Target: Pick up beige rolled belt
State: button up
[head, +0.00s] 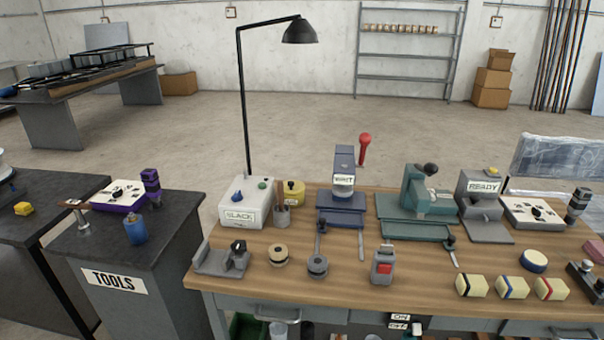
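A small beige round roll with a dark centre (278,255), which looks like the beige rolled belt, lies on the wooden workbench (340,285) near its front left. A similar grey roll (317,267) lies just to its right. My gripper is not in view, and nothing covers the beige roll.
A grey holder (222,260) stands left of the beige roll. Behind are a white box marked SLACK (246,205), a yellow round item (293,192) and a blue press (342,205). A grey device with a red front (383,265) stands to the right. A black lamp (300,32) rises behind.

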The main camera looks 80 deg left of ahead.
aim_at(278, 252)
jog(key=u, duration=2.75)
